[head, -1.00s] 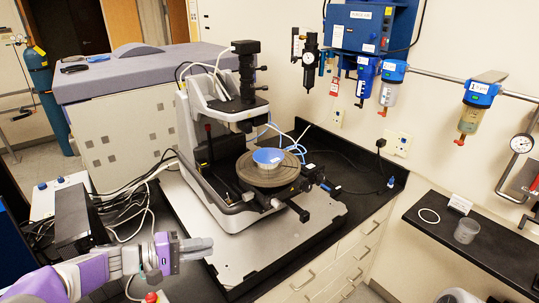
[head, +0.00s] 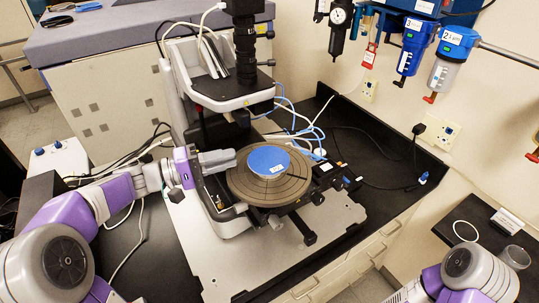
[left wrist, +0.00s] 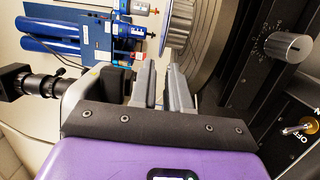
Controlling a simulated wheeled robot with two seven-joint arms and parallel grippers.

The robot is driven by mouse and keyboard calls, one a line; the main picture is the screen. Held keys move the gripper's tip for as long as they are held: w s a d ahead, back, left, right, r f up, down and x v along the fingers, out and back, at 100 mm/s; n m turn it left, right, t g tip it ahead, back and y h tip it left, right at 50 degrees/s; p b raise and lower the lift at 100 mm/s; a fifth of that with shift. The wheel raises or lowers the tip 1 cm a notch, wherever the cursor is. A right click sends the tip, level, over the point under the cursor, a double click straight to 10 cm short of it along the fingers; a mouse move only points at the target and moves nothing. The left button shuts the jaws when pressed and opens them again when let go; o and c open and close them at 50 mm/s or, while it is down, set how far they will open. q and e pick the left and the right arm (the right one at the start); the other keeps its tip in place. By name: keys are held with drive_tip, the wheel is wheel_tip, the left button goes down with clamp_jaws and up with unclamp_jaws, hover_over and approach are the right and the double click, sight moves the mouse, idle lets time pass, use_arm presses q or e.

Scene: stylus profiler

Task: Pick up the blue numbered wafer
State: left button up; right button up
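The blue wafer (head: 268,160) lies flat on a raised round chuck on the profiler's dark round stage (head: 240,182). A small white number label is on its near part. My left gripper (head: 236,160) is just left of the wafer, over the left side of the stage. In the left wrist view, my left gripper (left wrist: 161,66) has its two grey fingers apart with an empty gap.
The profiler's column and head (head: 235,88) stand behind the stage. Blue and white cables (head: 300,122) run behind it to the right. A side shelf (head: 480,236) holds a clear cup (head: 515,257) and a ring (head: 465,231). The bench right of the profiler (head: 385,165) is mostly clear.

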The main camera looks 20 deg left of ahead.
sight(244, 163)
use_arm(q)
drive_tip(key=x, duration=0.4)
drive_tip(key=shift+w+f+p, duration=0.1)
drive_tip(key=shift+w+p, duration=0.25)
drive_tip(key=shift+d, duration=0.15)
drive_tip(key=shift+w, duration=0.1)
clamp_jaws()
wheel_tip(244, 163, up, 18)
drive_tip(key=p, duration=0.1)
idle(2.1)
